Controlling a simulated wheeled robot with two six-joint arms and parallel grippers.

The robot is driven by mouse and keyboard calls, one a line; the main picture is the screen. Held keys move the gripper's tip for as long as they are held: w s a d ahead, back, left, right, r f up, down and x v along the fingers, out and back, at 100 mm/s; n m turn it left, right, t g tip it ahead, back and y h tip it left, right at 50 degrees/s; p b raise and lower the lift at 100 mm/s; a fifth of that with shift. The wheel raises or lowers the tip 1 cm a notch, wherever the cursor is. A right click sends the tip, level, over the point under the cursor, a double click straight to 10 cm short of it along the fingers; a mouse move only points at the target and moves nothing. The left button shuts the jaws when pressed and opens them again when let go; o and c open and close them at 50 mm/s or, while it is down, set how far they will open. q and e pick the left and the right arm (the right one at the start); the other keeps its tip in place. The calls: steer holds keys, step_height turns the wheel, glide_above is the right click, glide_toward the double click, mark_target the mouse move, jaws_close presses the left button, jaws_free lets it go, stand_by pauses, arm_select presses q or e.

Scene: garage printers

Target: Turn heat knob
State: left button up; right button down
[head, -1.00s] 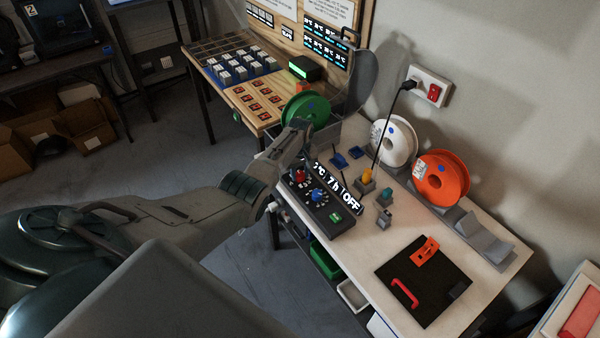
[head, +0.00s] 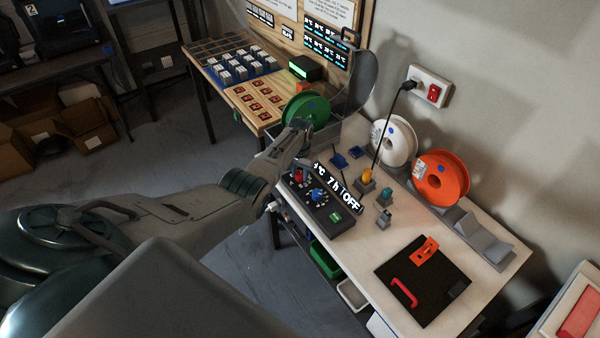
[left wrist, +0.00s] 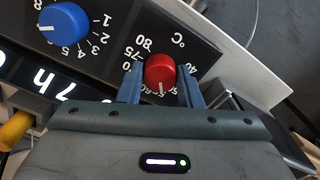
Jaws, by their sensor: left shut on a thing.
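The red heat knob (left wrist: 160,74) sits on the black control panel (left wrist: 205,45), ringed by a white degree scale. It also shows in the head view (head: 299,175). My left gripper (left wrist: 162,84) is shut on the red knob, one finger on each side of it. In the head view my left gripper (head: 297,158) comes down over the panel's far left end. A blue knob (left wrist: 63,24) with a numbered scale is beside it. The panel display (head: 338,190) reads "7 h" and "OFF"; its temperature digits are partly hidden. My right gripper is out of view.
A green button (head: 336,217) is at the panel's near end. Green (head: 307,112), white (head: 392,143) and orange (head: 441,178) spools stand behind the panel. A black mat (head: 422,282) with a red handle lies on the white table (head: 365,240), which has bare surface around it.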

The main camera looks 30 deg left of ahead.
mark_target(300, 174)
arm_select(q)
steer(key=shift+m, duration=0.6)
steer(key=o, duration=1)
steer(key=shift+r, duration=0.6)
step_height(300, 174, up, 10)
steer(key=shift+f+b, duration=0.2)
steer(key=shift+b, duration=0.2)
